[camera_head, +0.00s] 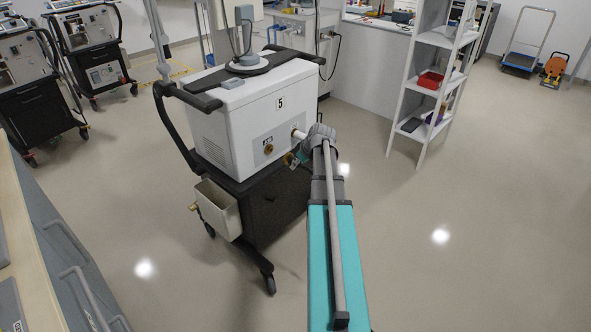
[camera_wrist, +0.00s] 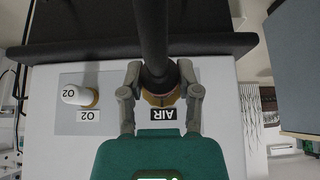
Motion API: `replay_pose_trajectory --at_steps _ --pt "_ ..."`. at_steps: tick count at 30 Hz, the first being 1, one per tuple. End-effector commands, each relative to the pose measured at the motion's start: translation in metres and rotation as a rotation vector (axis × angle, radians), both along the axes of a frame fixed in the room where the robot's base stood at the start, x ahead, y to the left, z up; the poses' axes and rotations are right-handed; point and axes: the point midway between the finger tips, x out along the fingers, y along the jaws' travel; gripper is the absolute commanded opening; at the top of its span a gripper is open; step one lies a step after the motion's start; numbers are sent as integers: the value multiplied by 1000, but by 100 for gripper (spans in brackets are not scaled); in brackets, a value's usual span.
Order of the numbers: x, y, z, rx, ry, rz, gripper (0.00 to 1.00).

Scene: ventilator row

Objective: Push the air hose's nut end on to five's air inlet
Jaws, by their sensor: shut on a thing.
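Ventilator five (camera_head: 225,110) is a white box marked 5 on a dark cart. Its air inlet (camera_head: 268,149) is a brass fitting under a small dark label on the near panel. My gripper (camera_head: 291,159) is just right of it, in front of the panel. In the wrist view my gripper (camera_wrist: 160,92) is shut on the dark air hose (camera_wrist: 152,35). Brass (camera_wrist: 160,99) shows between the fingers, beside the upside-down AIR label. The hose end hides the inlet there, so I cannot tell whether they touch.
The O2 inlet (camera_head: 298,134) with a white piece on it is right of the air inlet; it also shows in the wrist view (camera_wrist: 76,95). A bin (camera_head: 217,210) hangs on the cart. A shelf rack (camera_head: 432,85) stands right.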

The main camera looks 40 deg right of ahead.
Motion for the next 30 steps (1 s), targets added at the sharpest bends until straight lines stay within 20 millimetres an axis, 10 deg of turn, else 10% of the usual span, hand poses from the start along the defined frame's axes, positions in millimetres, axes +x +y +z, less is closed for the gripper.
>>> replay_pose_trajectory --at_steps 30 --pt "10 -1 -5 0 2 -7 0"
